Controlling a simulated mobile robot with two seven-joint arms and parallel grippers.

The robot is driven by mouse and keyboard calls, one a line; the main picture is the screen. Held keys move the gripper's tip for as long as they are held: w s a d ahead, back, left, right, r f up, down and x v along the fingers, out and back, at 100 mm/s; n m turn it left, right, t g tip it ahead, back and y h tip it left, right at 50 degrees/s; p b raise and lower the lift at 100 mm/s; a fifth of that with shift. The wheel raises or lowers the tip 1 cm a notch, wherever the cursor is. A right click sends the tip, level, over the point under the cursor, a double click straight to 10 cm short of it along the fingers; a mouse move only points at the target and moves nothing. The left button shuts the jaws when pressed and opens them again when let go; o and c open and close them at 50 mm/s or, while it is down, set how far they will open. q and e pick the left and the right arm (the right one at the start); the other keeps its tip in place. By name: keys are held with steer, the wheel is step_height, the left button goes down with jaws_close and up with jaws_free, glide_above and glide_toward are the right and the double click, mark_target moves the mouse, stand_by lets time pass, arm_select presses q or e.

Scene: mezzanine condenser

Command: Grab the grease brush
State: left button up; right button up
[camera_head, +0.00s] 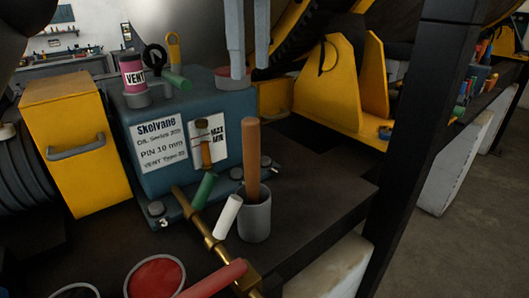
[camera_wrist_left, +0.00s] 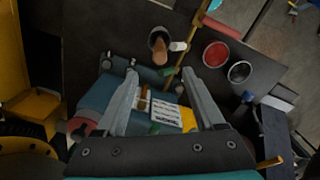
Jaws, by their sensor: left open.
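What looks like the grease brush (camera_head: 251,150) stands upright in a grey cup (camera_head: 256,218), its brown wooden handle up and its lower end hidden inside. In the left wrist view the handle (camera_wrist_left: 160,53) shows in the cup beyond my fingertips. My left gripper (camera_head: 250,70) comes down from the top of the head view, above the handle. Its two grey fingers are apart with nothing between them; it also shows in the left wrist view (camera_wrist_left: 161,72). My right gripper is not in view.
A blue-grey pump housing (camera_head: 160,185) with labels stands left of the cup. A yellow box (camera_head: 75,140) is at left, and a dark post (camera_head: 425,130) at right.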

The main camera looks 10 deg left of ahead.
arm_select(q)
steer(key=shift+a+f, duration=0.15)
steer(key=b, duration=0.2)
glide_above(250, 121)
step_height(250, 121, down, 4)
steer(key=shift+f, duration=0.1)
step_height(250, 121, down, 4)
steer(key=shift+w+f, duration=0.1)
steer(key=shift+f, duration=0.75)
steer(key=f, duration=0.4)
steer(key=shift+w+a+f+p, duration=0.1)
steer(key=shift+w+f+p, duration=0.15)
steer(key=shift+f+p, duration=0.1)
steer(key=shift+r, duration=0.1)
jaws_close()
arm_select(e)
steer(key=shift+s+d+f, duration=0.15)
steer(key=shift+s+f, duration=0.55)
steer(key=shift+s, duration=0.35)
